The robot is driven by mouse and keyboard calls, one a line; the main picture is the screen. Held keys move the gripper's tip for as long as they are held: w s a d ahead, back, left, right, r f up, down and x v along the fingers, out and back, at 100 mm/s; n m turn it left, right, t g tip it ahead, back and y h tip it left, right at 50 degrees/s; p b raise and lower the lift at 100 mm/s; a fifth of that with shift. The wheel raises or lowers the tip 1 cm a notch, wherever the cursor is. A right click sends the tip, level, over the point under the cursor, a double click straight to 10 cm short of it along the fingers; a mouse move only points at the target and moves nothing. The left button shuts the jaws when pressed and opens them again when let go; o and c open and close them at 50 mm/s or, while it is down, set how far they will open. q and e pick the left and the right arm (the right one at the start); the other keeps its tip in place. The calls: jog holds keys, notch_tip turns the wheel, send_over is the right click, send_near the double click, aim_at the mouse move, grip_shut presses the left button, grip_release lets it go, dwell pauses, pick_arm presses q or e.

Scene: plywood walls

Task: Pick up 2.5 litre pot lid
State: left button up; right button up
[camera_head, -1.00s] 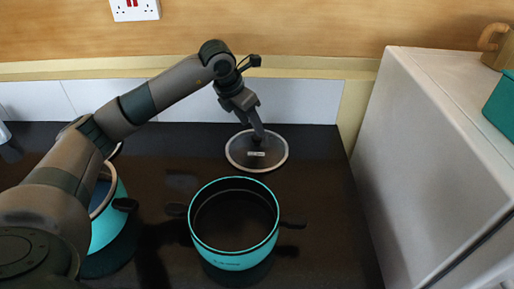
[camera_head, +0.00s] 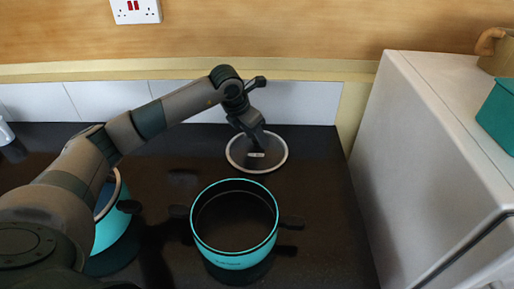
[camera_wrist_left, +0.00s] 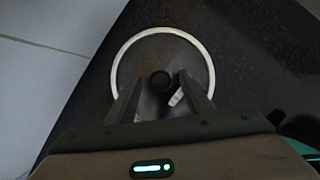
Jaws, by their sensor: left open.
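The pot lid (camera_head: 272,159) lies flat on the dark worktop near the back wall. It is a round glass disc with a pale rim and a dark knob. In the left wrist view the lid (camera_wrist_left: 138,54) is straight ahead, with its knob (camera_wrist_left: 161,81) between my fingers. My left gripper (camera_head: 257,150) is open and low over the lid. In the wrist view its two fingers (camera_wrist_left: 161,100) stand on either side of the knob, apart from each other. Whether they touch the lid cannot be told. My right gripper is not in view.
An open turquoise pot (camera_head: 236,259) with dark handles stands in front of the lid. Another turquoise pot (camera_head: 108,232) stands left, partly behind my arm. A white appliance (camera_head: 420,150) bounds the right side. The worktop (camera_head: 325,190) right of the lid is clear.

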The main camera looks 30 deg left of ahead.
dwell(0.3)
pick_arm(q)
grip_shut()
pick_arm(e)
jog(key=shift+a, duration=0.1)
pick_arm(q)
jog(key=shift+r, duration=0.2)
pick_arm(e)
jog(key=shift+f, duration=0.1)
